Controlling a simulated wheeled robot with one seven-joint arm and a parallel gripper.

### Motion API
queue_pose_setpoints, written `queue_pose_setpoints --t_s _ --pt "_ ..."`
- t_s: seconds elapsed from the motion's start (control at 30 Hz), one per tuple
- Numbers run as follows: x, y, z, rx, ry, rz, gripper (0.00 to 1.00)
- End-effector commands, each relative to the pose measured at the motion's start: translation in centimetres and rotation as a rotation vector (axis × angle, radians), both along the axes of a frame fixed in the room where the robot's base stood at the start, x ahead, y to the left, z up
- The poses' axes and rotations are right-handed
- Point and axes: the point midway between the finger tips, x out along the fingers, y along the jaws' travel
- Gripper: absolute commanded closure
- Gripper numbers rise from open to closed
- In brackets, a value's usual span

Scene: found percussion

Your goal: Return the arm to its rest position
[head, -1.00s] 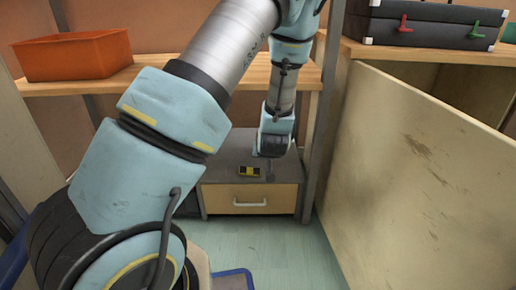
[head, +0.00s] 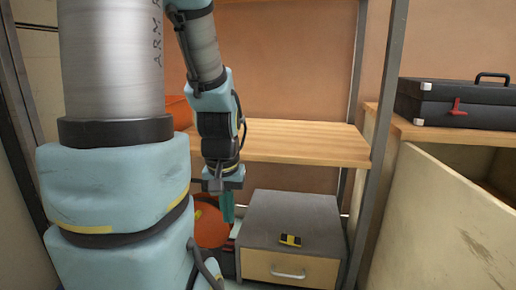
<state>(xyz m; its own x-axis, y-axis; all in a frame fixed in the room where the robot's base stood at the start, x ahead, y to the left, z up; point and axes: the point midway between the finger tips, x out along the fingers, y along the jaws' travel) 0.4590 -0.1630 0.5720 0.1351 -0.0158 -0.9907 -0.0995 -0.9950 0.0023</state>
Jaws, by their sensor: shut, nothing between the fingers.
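My arm fills the left side of the head view, its forearm hanging down from the top. My gripper (head: 228,212) points downward, with its teal fingers together and nothing seen between them. It shows in front of and just left of the grey-topped drawer cabinet (head: 305,218), below the level of the wooden shelf. I cannot tell its exact distance from the cabinet.
A small black-and-yellow object (head: 290,240) lies on the cabinet. A round orange thing (head: 210,228) is partly hidden behind my gripper. The wooden shelf (head: 290,145) is bare at right. A black case (head: 455,103) lies on the right-hand unit, above a pale panel (head: 440,220).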

Motion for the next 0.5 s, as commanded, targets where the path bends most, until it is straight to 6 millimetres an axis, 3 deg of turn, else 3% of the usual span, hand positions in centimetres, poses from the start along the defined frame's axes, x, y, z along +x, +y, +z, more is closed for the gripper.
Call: queue_pose_setpoints --t_s 0.03,0.27,0.5 --pt "0.0 0.0 2.0 0.0 0.0 0.0 1.0" --pt "0.1 -0.1 6.8 -0.001 -0.001 0.0 1.0" --pt "0.1 -0.1 14.3 -0.001 -0.002 0.0 1.0"
